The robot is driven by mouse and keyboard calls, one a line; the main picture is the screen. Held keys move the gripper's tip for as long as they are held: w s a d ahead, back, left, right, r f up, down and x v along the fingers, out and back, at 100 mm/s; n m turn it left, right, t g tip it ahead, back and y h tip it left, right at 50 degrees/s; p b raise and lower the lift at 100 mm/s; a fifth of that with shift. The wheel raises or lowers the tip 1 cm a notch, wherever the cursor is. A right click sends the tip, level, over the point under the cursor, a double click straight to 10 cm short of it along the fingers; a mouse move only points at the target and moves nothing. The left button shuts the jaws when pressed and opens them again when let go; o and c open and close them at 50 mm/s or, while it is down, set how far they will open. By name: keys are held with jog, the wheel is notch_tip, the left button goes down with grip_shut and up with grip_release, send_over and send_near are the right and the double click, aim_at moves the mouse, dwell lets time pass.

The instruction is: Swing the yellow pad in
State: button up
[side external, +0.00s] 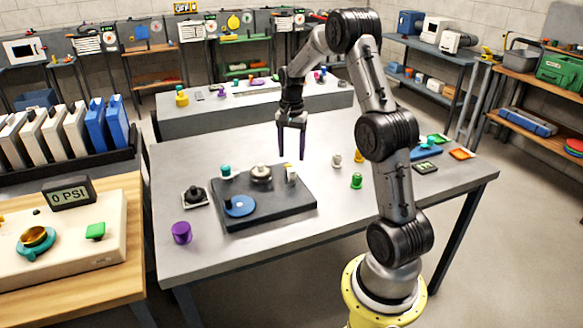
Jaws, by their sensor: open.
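A dark grey base plate (283,205) lies on the near metal table. On it are a blue disc (239,206) with a small knob, a teal-topped post (226,172), a grey round knob (261,173) and a small pale yellowish upright piece (292,174) at the back right corner. That piece may be the yellow pad; it is too small to tell. My gripper (291,156) points down with its two dark fingers apart and nothing visible between them. It hangs above the back right part of the plate, apart from the pieces.
A purple cylinder (181,233) and a black knob on a square base (196,196) stand left of the plate. A green peg (356,181) and pale pegs (337,160) stand to its right. A 0 PSI display (69,194) is at left.

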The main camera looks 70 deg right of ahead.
aim_at(292, 169)
notch_tip(292, 169, down, 6)
jog(key=shift+f, duration=0.1)
dwell(0.4)
grip_shut()
dwell(1.2)
